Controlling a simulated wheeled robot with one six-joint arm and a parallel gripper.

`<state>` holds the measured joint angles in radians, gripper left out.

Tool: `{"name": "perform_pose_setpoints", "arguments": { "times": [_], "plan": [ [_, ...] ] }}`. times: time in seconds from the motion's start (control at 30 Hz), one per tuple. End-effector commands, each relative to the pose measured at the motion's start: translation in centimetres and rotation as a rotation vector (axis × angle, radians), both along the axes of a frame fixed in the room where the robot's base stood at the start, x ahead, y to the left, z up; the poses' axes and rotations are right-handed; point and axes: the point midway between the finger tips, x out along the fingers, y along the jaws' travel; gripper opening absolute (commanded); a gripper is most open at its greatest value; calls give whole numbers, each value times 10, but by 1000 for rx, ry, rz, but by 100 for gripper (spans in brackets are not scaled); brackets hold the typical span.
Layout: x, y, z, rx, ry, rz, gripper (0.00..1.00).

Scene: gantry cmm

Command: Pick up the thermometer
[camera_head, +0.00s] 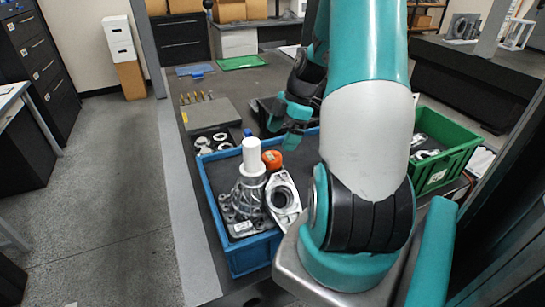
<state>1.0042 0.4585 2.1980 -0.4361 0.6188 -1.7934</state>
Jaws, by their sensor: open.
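I cannot make out a thermometer for certain; it may be hidden behind my arm or too small to tell. My gripper (284,122), with teal fingers, hangs open above the bench, past the far part of the blue crate (213,208). I see nothing between its fingers, though the arm partly covers the view.
The blue crate holds a grey machined part (247,192) with a white cylinder (252,155), an orange round piece (272,160) and a silver flange (284,197). A green crate (455,163) stands right. A grey plate (210,114) and white rings (203,143) lie left.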

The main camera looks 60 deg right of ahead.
Motion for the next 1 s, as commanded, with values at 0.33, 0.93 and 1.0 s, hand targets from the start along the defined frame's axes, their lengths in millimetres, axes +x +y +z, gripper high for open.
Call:
{"name": "perform_pose_setpoints", "arguments": {
  "times": [0.33, 0.93, 1.0],
  "plan": [
    [6, 14, -27, 4, 3, 1, 87],
    [13, 27, -63, -2, -1, -1, 71],
    [13, 27, -63, -1, 0, 0, 55]
  ]
}}
